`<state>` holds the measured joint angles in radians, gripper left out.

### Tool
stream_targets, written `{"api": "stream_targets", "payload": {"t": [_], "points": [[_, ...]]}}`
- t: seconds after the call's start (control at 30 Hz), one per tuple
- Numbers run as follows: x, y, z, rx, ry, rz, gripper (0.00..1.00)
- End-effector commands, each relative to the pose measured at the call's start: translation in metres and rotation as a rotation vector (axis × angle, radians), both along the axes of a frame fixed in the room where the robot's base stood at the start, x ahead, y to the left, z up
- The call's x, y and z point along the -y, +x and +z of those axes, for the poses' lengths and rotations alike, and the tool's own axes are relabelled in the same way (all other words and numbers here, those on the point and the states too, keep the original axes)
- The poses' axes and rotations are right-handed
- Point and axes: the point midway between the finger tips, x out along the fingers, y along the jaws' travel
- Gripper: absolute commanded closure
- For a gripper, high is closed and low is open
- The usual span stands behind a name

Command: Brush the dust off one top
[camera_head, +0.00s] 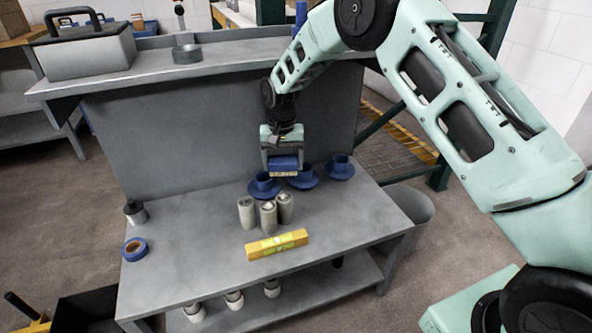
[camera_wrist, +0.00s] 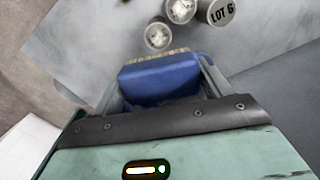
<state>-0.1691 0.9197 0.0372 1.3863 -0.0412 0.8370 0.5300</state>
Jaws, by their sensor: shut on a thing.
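My gripper (camera_head: 284,165) is shut on a blue brush (camera_wrist: 160,80) with pale bristles, held above the back part of the grey workbench (camera_head: 190,230). Three grey-beige cylinders stand close together on the bench: a left one (camera_head: 246,213), a front one (camera_head: 268,215) and a right one (camera_head: 285,207). The brush is behind and above them in the head view. In the wrist view the cylinder tops lie beyond the bristles. One top reads "LOT 6" (camera_wrist: 221,12); the other two, (camera_wrist: 180,9) and (camera_wrist: 158,36), look speckled with pale dust. The bristles appear apart from all the tops.
Blue tape (camera_head: 134,250) and a dark can (camera_head: 135,212) are at the left. The bench's left middle is clear.

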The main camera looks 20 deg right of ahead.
Motion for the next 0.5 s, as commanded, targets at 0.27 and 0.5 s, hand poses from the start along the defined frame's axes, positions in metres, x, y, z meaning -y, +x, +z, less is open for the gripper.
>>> {"api": "stream_targets", "payload": {"t": [0.27,0.5], "points": [[-0.006,0.003,-0.006,-0.001,0.001,-0.004,0.41],[-0.006,0.003,-0.025,0.001,0.002,-0.004,0.41]]}}
